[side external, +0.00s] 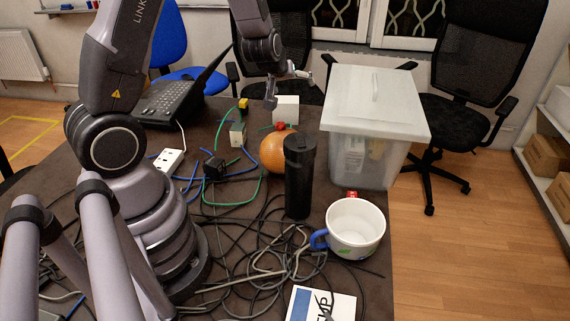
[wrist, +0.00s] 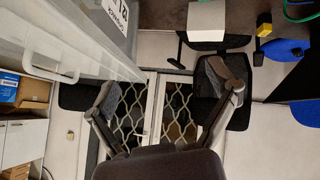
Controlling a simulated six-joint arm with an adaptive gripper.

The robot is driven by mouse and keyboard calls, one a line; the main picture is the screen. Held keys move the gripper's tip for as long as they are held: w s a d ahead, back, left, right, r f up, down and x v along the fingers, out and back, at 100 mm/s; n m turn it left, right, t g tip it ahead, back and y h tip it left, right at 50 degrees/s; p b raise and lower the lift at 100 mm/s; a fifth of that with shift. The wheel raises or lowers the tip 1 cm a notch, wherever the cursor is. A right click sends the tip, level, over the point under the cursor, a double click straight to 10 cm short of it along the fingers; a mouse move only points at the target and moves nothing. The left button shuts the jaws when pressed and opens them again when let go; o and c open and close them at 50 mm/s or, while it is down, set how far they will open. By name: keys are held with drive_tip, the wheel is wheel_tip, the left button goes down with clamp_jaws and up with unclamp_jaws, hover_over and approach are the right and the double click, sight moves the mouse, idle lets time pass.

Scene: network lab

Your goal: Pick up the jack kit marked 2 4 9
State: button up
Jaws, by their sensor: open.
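No marking 2 4 9 can be read in either view, so I cannot tell for certain which thing is the jack kit. A small white box (side external: 286,109) stands near the far edge of the table, and it also shows at the top of the wrist view (wrist: 207,20). A small pale block (side external: 237,134) stands to its left, with a green cable by it. My gripper (side external: 286,87) is open and empty, just above and behind the white box. In the wrist view my gripper (wrist: 166,88) has its fingers spread, with chairs and a window behind them.
A lidded translucent bin (side external: 372,130) stands right of the white box. An orange ball (side external: 277,151), a black bottle (side external: 299,178), a white mug (side external: 355,228) and tangled cables (side external: 262,262) lie nearer.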

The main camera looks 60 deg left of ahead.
drive_tip(key=s+a+f+n+g+y, duration=0.25)
drive_tip(key=a+f, duration=0.35)
drive_tip(key=f, duration=0.3)
drive_tip(key=n+g+y, duration=0.1)
drive_tip(key=y, duration=0.5)
approach(239, 128)
drive_tip(key=x, duration=0.3)
drive_tip(key=shift+s+a+r, duration=0.1)
drive_tip(key=shift+s+a, duration=0.1)
drive_tip(key=shift+a, duration=0.6)
drive_tip(key=x, duration=0.7)
drive_tip(key=shift+w+d+f, duration=0.25)
drive_tip(key=shift+w+f, duration=0.05)
drive_tip(key=c, duration=1.5)
